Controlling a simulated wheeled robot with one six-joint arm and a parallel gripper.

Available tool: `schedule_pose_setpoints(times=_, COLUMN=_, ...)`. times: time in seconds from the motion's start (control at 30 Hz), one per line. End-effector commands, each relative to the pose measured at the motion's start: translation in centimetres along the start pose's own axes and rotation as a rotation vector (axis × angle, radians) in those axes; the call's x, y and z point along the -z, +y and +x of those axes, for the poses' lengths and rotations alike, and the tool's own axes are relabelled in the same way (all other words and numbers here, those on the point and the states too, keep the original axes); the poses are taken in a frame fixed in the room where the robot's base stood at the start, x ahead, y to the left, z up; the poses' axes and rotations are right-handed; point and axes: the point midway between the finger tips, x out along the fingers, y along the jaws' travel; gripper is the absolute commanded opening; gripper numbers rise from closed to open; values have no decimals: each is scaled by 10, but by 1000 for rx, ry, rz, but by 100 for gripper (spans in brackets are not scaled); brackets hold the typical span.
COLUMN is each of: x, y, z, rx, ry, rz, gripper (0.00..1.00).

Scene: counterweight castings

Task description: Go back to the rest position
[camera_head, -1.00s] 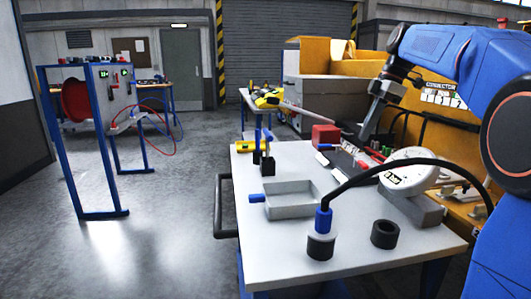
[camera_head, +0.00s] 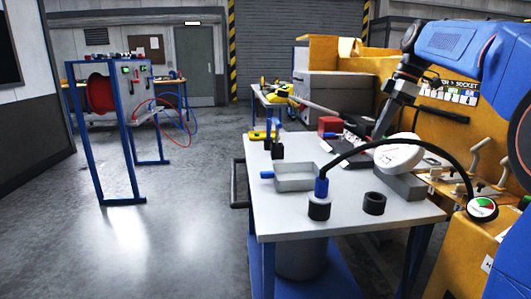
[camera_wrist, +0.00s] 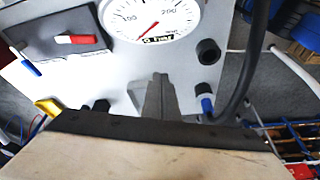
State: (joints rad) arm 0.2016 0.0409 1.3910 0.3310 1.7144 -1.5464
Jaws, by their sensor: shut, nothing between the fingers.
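My blue arm reaches in from the upper right of the head view. My gripper (camera_head: 381,130) points down above the right side of the white-topped table (camera_head: 345,222). It is shut and empty. In the wrist view, the closed fingers (camera_wrist: 160,88) show over the table top. A large round dial gauge (camera_head: 398,152) lies close by on a grey block; its face shows in the wrist view (camera_wrist: 152,18). Part of the fingers' outline is lost against the clutter behind them.
A black hose arcs over the table from a blue-sleeved fitting (camera_head: 321,187) to a small gauge (camera_head: 482,208) on the yellow machine (camera_head: 458,130). A grey tray (camera_head: 296,184), black ring (camera_head: 374,204) and red box (camera_head: 329,125) stand on the table. Open floor lies left, before a hose-reel stand (camera_head: 125,140).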

Motion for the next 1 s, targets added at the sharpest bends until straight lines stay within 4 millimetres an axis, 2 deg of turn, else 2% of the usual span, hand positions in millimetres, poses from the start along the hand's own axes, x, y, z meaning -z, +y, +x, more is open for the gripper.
schedule_pose_setpoints(times=0.27, x=0, y=-25, z=10, rx=-28, ry=-21, rz=102, gripper=0)
schedule_pose_setpoints(times=0.47, x=-2, y=-53, z=23, rx=-62, ry=-40, rz=217, gripper=0)
schedule_pose_setpoints(times=0.67, x=-9, y=-100, z=49, rx=-125, ry=-62, rz=404, gripper=0)
schedule_pose_setpoints(times=1.0, x=-36, y=-184, z=108, rx=-257, ry=-69, rz=737, gripper=0)
